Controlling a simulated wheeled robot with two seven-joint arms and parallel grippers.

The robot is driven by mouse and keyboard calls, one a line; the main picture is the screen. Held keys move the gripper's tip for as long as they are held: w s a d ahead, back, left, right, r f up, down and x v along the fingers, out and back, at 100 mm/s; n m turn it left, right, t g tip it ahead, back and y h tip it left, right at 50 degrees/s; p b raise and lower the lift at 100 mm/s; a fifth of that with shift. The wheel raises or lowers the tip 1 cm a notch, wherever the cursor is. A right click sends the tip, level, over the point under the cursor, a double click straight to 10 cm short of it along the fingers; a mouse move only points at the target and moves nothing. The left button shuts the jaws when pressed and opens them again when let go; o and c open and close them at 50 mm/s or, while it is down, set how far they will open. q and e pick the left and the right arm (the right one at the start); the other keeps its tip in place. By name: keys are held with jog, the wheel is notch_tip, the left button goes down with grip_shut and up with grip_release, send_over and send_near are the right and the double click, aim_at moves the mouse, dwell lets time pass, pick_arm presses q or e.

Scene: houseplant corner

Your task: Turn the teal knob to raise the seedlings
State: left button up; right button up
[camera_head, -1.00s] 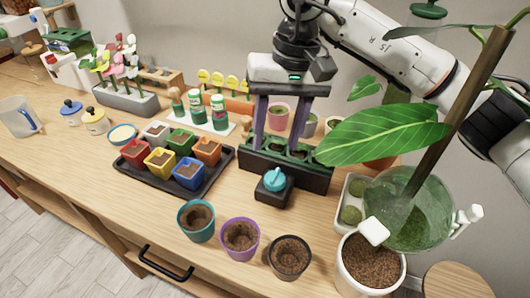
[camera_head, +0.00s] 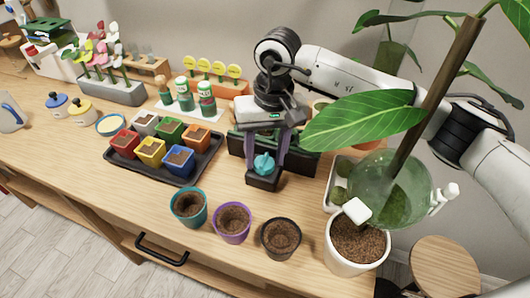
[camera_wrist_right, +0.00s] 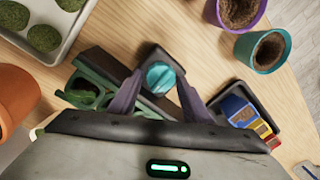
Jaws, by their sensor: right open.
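The teal knob (camera_head: 264,163) sits on a small black block (camera_head: 262,182) at the front of a dark planter box (camera_head: 305,162). My right gripper (camera_head: 266,160) points down over the knob with its purple fingers apart, one on each side. In the right wrist view the knob (camera_wrist_right: 161,77) shows between the two open fingertips (camera_wrist_right: 160,84); whether either finger touches it, I cannot tell. The gripper body hides much of the planter box, and I see no seedlings standing up from it. My left gripper is not in view.
A black tray of colored pots (camera_head: 120,168) lies left of the knob. A teal pot (camera_head: 188,208), a purple pot (camera_head: 232,222) and a black pot (camera_head: 281,238) stand in front. A large leaf (camera_head: 362,127) and white pot (camera_head: 357,246) crowd the right.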

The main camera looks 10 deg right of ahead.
jog(key=c, duration=0.8)
jog(key=shift+o, duration=0.2)
